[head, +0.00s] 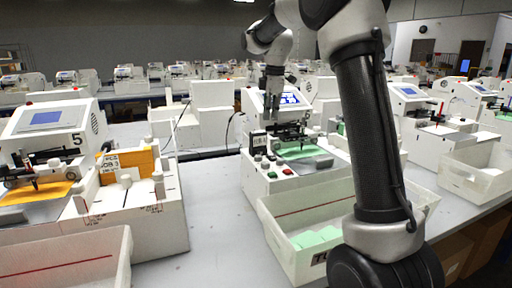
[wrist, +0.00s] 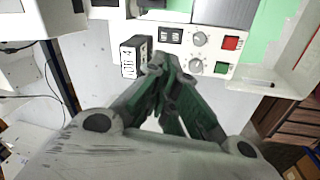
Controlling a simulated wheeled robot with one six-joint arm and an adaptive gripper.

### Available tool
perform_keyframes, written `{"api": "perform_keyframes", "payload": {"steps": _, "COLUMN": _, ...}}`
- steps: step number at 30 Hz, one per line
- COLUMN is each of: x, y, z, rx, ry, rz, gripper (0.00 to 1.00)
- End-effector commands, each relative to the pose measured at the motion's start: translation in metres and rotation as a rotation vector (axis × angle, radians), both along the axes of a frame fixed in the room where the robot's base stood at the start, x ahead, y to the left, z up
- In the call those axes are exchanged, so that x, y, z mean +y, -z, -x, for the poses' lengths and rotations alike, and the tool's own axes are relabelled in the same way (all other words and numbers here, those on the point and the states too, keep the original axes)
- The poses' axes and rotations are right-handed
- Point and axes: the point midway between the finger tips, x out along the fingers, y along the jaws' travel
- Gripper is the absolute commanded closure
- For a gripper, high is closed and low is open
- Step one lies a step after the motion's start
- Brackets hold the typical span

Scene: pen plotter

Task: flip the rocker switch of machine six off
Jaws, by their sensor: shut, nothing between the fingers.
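The middle machine (head: 259,183) is white with a lit blue screen and green paper on its bed. Its number is hidden in the head view; the machine to its left bears a 5. In the wrist view its front panel (wrist: 213,54) has a pair of small black switches (wrist: 170,34), two knobs, a red button and a green button. A black-framed block with a pale, marked face (wrist: 135,57) stands left of my fingertips. My gripper (wrist: 157,62) is shut and empty, its tips at the panel's lower left edge, close below the switches. I cannot tell contact or the rocker's position.
A white bin (head: 290,213) with green cards stands before the middle machine. Machine 5 (head: 45,130) and a box of orange cards (head: 127,165) are at left. Another machine and an empty bin (head: 480,175) are at right. Bare table (head: 215,215) lies left of the bin.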

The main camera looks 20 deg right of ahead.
Motion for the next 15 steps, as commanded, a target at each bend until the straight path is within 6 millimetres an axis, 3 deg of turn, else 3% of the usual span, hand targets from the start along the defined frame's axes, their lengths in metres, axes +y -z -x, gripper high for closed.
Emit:
{"api": "perform_keyframes", "payload": {"steps": 6, "x": 0.0, "y": 0.0011, "z": 0.004, "rx": 0.017, "ry": -0.201, "rz": 0.033, "gripper": 1.0}}
{"api": "perform_keyframes", "payload": {"steps": 15, "x": 0.0001, "y": 0.0011, "z": 0.0042, "rx": 0.017, "ry": -0.224, "rz": 0.036, "gripper": 1.0}}
